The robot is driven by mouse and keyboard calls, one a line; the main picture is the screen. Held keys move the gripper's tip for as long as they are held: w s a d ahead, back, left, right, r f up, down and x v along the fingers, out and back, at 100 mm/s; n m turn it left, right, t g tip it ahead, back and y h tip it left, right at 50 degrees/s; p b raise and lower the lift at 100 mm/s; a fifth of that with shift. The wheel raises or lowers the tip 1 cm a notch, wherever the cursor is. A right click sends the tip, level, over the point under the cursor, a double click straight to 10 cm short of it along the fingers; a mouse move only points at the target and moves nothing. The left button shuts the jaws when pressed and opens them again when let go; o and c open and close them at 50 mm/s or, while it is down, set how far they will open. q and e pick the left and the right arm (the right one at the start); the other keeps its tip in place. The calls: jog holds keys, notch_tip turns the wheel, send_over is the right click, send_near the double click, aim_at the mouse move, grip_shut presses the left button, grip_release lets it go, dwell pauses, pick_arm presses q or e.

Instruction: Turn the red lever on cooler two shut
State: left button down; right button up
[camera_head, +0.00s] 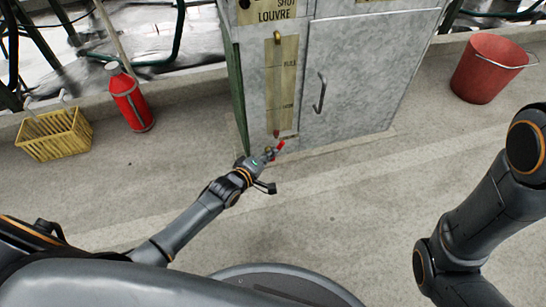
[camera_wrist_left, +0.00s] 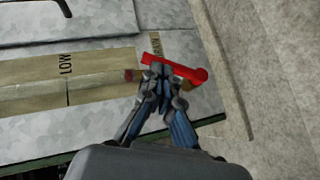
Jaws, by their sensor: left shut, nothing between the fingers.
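The red lever (camera_head: 280,146) sits low on the front of a grey metal cabinet (camera_head: 345,65), below a tan gauge strip (camera_head: 281,85). In the left wrist view the lever (camera_wrist_left: 188,70) is a red bar with a rounded end at the right, lying across a tan label strip. My left gripper (camera_head: 269,154) is at the lever; its fingertips (camera_wrist_left: 160,72) are together and overlap the bar's lower edge. I cannot tell whether they touch it. Nothing is between the fingers. I cannot read a cooler number. My right arm shows at the right, its gripper out of view.
A yellow basket (camera_head: 55,136) and a red bottle (camera_head: 131,100) stand on the floor left of the cabinet. A red bucket (camera_head: 485,70) stands to its right. The cabinet has a curved door handle (camera_head: 320,92). The concrete floor in front is clear.

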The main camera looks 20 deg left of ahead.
pick_arm(q)
jog(key=shift+w+d+f, duration=0.2)
jog(key=shift+w, duration=0.45)
